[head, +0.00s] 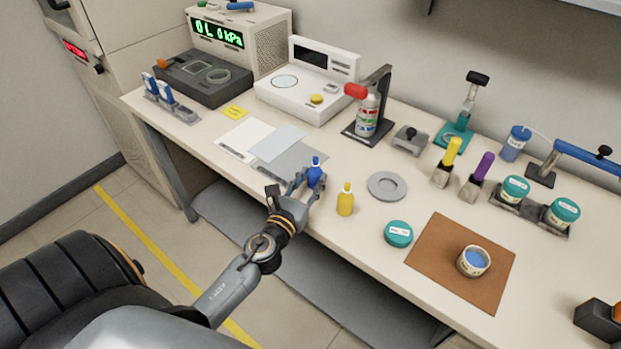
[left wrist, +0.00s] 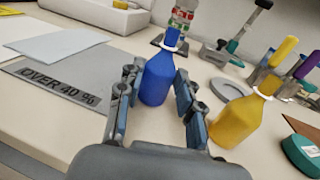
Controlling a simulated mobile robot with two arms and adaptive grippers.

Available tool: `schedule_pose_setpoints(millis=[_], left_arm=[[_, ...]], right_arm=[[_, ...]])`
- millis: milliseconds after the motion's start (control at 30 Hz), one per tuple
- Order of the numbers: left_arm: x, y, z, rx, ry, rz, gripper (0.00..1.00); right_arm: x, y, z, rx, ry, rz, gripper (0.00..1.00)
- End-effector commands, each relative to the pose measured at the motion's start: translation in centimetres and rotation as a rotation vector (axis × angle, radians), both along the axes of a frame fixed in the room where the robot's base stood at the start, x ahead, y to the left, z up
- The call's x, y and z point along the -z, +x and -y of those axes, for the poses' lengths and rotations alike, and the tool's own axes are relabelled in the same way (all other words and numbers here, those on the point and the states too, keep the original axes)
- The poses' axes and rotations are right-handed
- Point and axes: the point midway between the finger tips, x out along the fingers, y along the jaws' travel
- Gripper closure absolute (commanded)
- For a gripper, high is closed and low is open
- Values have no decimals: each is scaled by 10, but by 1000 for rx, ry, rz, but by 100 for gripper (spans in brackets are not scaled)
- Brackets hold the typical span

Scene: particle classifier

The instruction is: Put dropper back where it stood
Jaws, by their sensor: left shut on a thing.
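The dropper is a small blue bottle (head: 315,174) with a blue tip and white collar. My left gripper (head: 307,183) is shut on it near the table's front edge, just right of a grey sheet (head: 299,160). In the left wrist view the blue dropper (left wrist: 158,78) is upright between the two fingers (left wrist: 155,108). I cannot tell whether its base touches the table. A similar yellow bottle (head: 345,203) stands to its right, also seen in the left wrist view (left wrist: 238,118). My right gripper is not in view.
White and pale blue sheets lie left of the grey sheet, which reads "OVER 40 %" in the left wrist view. A grey ring (head: 387,186) and a teal lid (head: 398,233) lie to the right. A brown mat (head: 436,255) bears an open jar (head: 473,261).

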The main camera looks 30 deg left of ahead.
Motion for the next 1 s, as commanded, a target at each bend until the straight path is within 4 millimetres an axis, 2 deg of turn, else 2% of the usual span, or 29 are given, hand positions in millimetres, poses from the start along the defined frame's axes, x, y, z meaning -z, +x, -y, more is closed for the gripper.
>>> schedule_pose_setpoints(millis=[300,333,433,833,1000], left_arm=[[3,0,0,0,0,1,96],[3,0,0,0,0,0,62],[2,0,0,0,0,0,42],[-4,0,0,0,1,1,42],[2,-26,4,0,0,-2,42]], right_arm=[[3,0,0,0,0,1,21],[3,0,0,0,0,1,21],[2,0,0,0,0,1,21],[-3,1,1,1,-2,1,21],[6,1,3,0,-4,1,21]])
